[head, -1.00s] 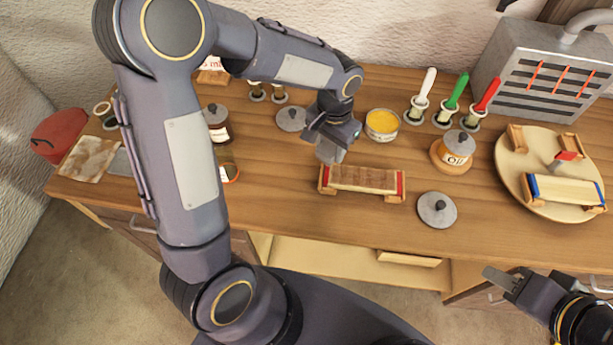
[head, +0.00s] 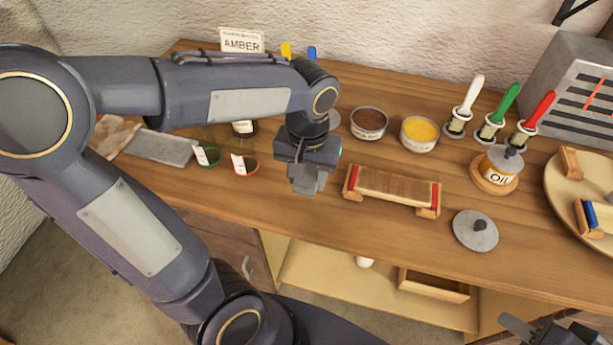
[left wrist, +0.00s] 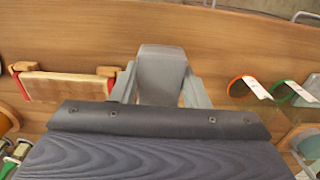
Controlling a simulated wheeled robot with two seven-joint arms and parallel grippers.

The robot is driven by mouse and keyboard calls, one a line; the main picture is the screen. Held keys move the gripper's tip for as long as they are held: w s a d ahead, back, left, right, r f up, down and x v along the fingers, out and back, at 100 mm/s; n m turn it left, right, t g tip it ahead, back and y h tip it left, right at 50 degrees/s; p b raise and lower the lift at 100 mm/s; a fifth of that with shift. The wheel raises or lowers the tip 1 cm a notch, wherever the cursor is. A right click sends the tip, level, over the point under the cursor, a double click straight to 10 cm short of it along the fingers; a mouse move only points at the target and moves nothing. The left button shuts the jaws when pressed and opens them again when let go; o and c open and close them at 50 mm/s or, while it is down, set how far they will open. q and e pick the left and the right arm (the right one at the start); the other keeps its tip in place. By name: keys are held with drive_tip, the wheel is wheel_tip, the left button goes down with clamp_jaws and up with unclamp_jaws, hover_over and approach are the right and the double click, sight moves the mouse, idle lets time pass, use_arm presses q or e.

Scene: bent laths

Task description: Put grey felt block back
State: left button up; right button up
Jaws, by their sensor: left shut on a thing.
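My left gripper (head: 306,182) is shut on the grey felt block (left wrist: 160,75), which sits between the two fingers in the left wrist view. In the head view the gripper hangs over the table, just left of the wooden stand with red ends (head: 392,189) that bears a brown lath. The stand also shows in the left wrist view (left wrist: 68,86). The block appears above the tabletop; its exact height is unclear. My right gripper (head: 548,329) is at the bottom right, partly cut off; its jaw opening is unclear.
Behind are brown (head: 369,121) and yellow (head: 419,131) tins. An oil jar (head: 497,168) and grey lid (head: 475,230) are to the right.

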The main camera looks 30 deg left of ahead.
use_arm(q)
drive_tip(key=w+a+f, duration=0.1)
drive_tip(key=w+f, duration=0.1)
drive_tip(key=w+a+f, duration=0.1)
drive_tip(key=w+f, duration=0.1)
drive_tip(key=w+a+f, duration=0.1)
drive_tip(key=w+f, duration=0.1)
drive_tip(key=shift+a+f, duration=0.3)
drive_tip(key=shift+w+a+f, duration=0.1)
drive_tip(key=shift+w+f, duration=0.1)
drive_tip(key=shift+f, duration=1.55)
drive_tip(key=shift+f, duration=0.2)
drive_tip(key=o, duration=0.9)
drive_tip(key=shift+o, duration=0.2)
drive_tip(key=shift+r, duration=0.1)
